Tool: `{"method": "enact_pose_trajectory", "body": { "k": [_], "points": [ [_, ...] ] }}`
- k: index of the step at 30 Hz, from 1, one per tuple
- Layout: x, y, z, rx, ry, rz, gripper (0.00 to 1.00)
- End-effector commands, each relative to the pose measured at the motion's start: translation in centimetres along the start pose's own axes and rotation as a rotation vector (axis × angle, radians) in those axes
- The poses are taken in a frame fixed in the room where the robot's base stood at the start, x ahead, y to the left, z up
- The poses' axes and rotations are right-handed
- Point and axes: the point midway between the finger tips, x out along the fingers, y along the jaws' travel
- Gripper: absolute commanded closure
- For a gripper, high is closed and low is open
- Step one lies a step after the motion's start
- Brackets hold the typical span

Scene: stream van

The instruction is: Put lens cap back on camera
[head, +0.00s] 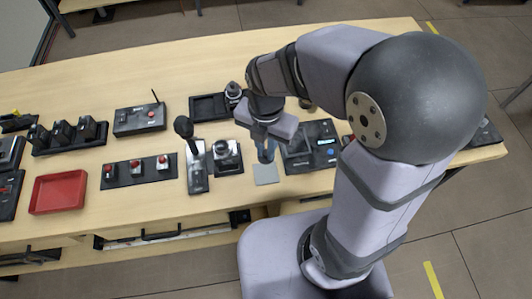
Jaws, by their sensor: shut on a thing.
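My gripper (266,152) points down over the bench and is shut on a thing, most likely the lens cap. The cap itself is too small and too hidden by the fingers to make out. A small grey square pad (266,175) lies on the bench just below the fingertips in the picture. A dark camera-like device (228,158) with a silvery round part stands on a black base just left of my gripper. Another dark device with a round top (233,93) stands behind it; I cannot tell for certain which one is the task's camera.
A joystick panel (197,170) stands left of the camera-like device. A button panel (139,171), a radio-like box (140,119) and a red tray (59,192) lie farther left. A dark control panel (312,147) is close on the right. The back of the bench is clear.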

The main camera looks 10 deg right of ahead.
Motion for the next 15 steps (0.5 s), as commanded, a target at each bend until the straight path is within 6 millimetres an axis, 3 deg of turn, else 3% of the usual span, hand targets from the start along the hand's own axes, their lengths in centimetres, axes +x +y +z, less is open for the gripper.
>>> {"method": "enact_pose_trajectory", "body": {
  "k": [8,12,15],
  "points": [
    [-0.9,0.3,-0.5,-0.021,0.001,-0.001,1.0],
    [-0.8,0.5,-2.3,-0.078,0.003,-0.004,1.0],
    [-0.8,1.9,-3.3,-0.133,0.003,-0.004,1.0]
  ]
}}
